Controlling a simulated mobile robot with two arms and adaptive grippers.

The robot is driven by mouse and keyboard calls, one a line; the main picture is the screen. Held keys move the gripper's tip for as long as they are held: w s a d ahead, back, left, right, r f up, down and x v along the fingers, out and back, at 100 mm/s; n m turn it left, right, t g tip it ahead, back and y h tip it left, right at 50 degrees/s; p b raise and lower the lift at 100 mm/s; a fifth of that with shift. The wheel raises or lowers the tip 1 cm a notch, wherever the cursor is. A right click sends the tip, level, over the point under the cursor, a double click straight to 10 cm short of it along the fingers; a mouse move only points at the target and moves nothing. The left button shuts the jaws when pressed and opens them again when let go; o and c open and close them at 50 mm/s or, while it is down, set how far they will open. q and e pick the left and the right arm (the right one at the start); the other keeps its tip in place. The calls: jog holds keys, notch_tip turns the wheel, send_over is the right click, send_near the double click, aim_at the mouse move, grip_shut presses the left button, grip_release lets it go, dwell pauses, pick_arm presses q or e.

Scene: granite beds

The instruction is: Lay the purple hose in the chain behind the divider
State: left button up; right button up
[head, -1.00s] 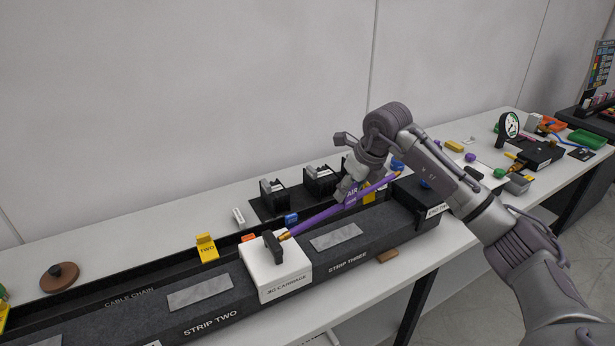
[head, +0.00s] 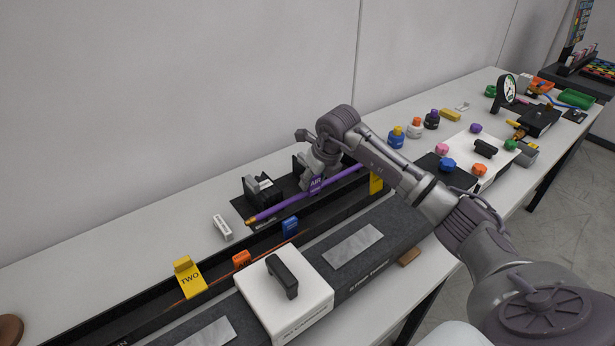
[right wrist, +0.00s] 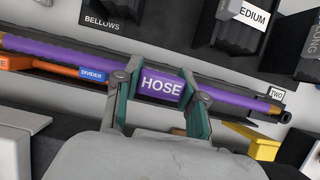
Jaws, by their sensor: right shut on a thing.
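My right gripper (head: 318,186) is shut on the purple hose (head: 283,206) around its labelled middle. In the right wrist view, its fingers (right wrist: 161,104) sit on either side of the HOSE label. The hose (right wrist: 80,55) is held lengthwise, with brass ends, and appears over the back side of the black cable chain trough (head: 328,212). I cannot tell its exact height. The blue divider tab (head: 290,227) is in the trough, on the front side of the hose in the picture; it also shows in the right wrist view (right wrist: 92,75). My left gripper is out of view.
An orange tab (head: 241,259) and yellow markers (head: 190,278) (head: 376,183) stand along the trough. A white carriage (head: 310,296) with a black handle is in front. A black bellows tray (head: 240,205) lies behind. Coloured knobs and bottles stand farther right.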

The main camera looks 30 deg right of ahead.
jog(key=shift+s+r, duration=0.1)
jog(key=shift+f+b, duration=0.6)
notch_tip(320, 180, down, 7)
jog(key=b, duration=0.5)
jog(key=shift+f+b, duration=0.2)
jog(key=shift+b, duration=0.1)
jog(key=shift+f, duration=0.2)
jog(key=shift+s, duration=0.1)
jog(key=shift+a+f, duration=0.1)
jog(key=shift+f, duration=0.1)
